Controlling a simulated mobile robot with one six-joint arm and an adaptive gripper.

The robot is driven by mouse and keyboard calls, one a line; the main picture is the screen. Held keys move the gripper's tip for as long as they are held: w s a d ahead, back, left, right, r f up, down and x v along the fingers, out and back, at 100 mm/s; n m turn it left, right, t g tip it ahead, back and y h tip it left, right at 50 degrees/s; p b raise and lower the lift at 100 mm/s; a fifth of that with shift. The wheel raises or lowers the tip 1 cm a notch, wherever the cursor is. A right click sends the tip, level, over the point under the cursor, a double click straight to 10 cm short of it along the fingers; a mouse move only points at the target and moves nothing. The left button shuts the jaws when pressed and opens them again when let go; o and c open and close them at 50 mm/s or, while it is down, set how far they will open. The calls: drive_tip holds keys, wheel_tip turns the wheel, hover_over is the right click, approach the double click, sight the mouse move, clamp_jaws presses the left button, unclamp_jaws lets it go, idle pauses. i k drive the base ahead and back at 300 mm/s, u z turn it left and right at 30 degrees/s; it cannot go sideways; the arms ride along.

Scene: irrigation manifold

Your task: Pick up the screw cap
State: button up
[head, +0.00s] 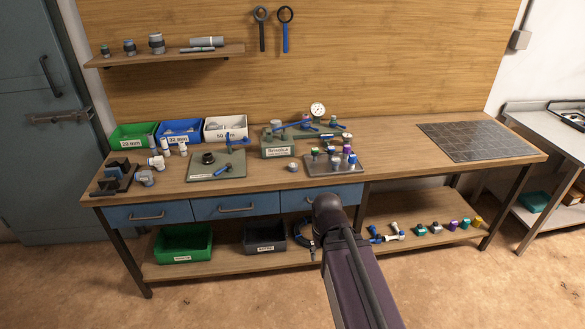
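A small grey round piece (293,167), which looks like a screw cap, lies alone on the workbench top (420,180), in front of the manifold block. It is too small to tell its details. A dark round cap-like piece (208,158) sits on a green-grey plate (200,174) further left, so I cannot tell for sure which one is the screw cap. My arm rises from the bottom of the head view to the bench's front edge. My gripper's fingers cannot be made out.
The manifold (277,148) with a gauge (317,109) stands mid-bench. A tray of coloured caps (350,168) is right of the grey piece. Green (130,143), blue (180,139) and white (222,135) bins line the back left. The bench's right front is clear.

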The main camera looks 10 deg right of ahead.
sight(292, 167)
drive_tip(key=z, duration=0.05)
drive_tip(key=i, duration=1)
drive_tip(key=u, duration=0.05)
